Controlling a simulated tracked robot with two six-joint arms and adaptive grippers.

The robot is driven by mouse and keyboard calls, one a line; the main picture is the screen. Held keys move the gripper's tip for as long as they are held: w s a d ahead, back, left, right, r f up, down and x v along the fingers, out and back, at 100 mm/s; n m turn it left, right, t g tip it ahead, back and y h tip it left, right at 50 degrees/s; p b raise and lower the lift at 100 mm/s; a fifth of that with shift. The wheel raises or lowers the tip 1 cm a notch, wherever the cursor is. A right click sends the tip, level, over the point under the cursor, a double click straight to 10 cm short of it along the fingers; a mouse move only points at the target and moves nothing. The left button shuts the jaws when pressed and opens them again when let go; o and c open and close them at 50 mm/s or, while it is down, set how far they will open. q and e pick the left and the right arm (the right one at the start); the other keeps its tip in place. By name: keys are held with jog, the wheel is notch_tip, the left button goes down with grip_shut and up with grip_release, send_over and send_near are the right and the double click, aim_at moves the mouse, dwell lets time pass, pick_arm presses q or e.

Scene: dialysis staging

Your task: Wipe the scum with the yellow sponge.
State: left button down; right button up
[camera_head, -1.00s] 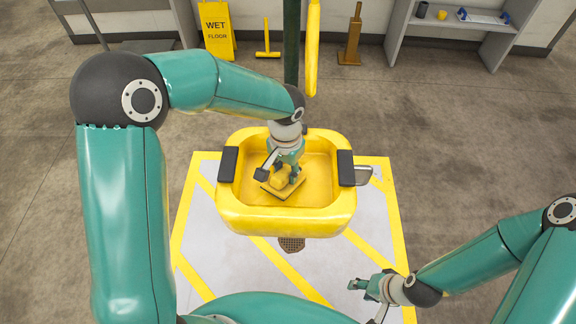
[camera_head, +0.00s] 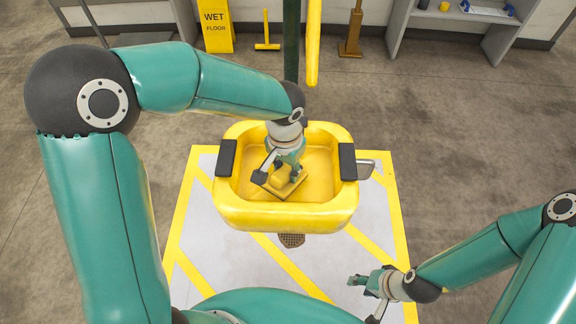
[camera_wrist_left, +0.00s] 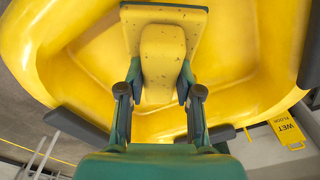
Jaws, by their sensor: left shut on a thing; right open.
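The yellow sponge (camera_head: 287,189) is a flat pad with a raised yellow grip block, which shows speckled in the left wrist view (camera_wrist_left: 163,55). My left gripper (camera_head: 281,172) is shut on that block inside the yellow basin (camera_head: 285,217). The sponge is low over the basin floor; I cannot tell whether it touches. I see no scum on the bare parts of the basin; the floor under the sponge and gripper is hidden. My right gripper (camera_head: 362,283) is open and empty, outside the basin at the lower right.
A wet floor sign (camera_head: 215,25) and a grey shelf (camera_head: 470,18) are farther back.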

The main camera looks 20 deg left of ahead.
aim_at(285, 176)
pick_arm(q)
jog(key=shift+g, duration=0.4)
jog(key=shift+s+d+r+p, duration=0.1)
jog(key=shift+s+r+p, duration=0.35)
jog(key=shift+r+p, duration=0.4)
jog(key=shift+s+d+r+p, duration=0.1)
jog(key=shift+s+r+p, duration=0.4)
jog(key=shift+r, duration=0.55)
jog(key=shift+s+d+r+p, duration=0.1)
jog(key=shift+s+r+p, duration=0.25)
jog(key=shift+r+p, duration=0.55)
jog(key=shift+w+r, duration=0.1)
jog(key=shift+w, duration=0.05)
jog(key=shift+a+r+p, duration=0.1)
jog(key=shift+r+p, duration=0.85)
jog(key=shift+r, duration=0.55)
